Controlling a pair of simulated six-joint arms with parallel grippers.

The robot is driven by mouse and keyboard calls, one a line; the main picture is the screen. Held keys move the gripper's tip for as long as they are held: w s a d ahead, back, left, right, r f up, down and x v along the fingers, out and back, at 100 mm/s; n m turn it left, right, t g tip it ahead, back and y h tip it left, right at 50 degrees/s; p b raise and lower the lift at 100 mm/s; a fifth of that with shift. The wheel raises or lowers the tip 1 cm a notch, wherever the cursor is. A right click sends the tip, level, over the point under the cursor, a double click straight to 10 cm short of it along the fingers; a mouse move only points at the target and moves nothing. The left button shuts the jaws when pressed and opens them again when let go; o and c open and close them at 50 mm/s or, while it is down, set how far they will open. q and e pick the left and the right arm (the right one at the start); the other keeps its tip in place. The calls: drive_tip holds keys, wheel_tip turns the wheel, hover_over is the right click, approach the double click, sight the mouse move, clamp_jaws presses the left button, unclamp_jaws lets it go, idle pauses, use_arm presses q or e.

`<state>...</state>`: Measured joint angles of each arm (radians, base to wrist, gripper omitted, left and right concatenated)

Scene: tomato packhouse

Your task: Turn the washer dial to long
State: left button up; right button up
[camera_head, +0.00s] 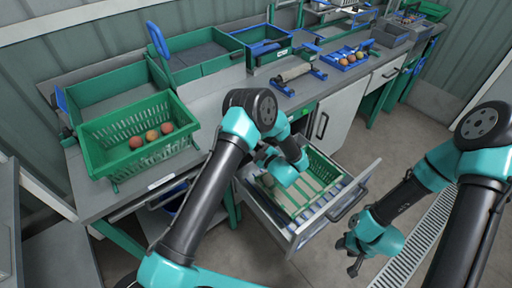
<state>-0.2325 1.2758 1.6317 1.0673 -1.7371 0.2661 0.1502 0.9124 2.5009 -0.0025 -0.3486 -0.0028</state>
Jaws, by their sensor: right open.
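I cannot make out the washer dial in the head view; it is hidden or too small to tell. My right gripper (347,257) hangs open and empty over the floor, in front and to the right of the open drawer (294,236). My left arm reaches up across the middle and bends down over that drawer. My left gripper (266,164) is at the drawer's back left, largely covered by its own wrist, so its fingers cannot be read.
A green basket (105,163) with several tomatoes stands on the bench's left end. Green bins (190,68) and a roller stand (295,73) are behind. A blue tray (333,61) holds more tomatoes. The drawer juts out over the floor, with a floor grate (412,247) to the right.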

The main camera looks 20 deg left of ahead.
use_arm(q)
drive_tip(key=shift+w+a, duration=0.1)
drive_tip(key=shift+c, duration=0.2)
clamp_jaws()
drive_tip(key=shift+m, duration=8)
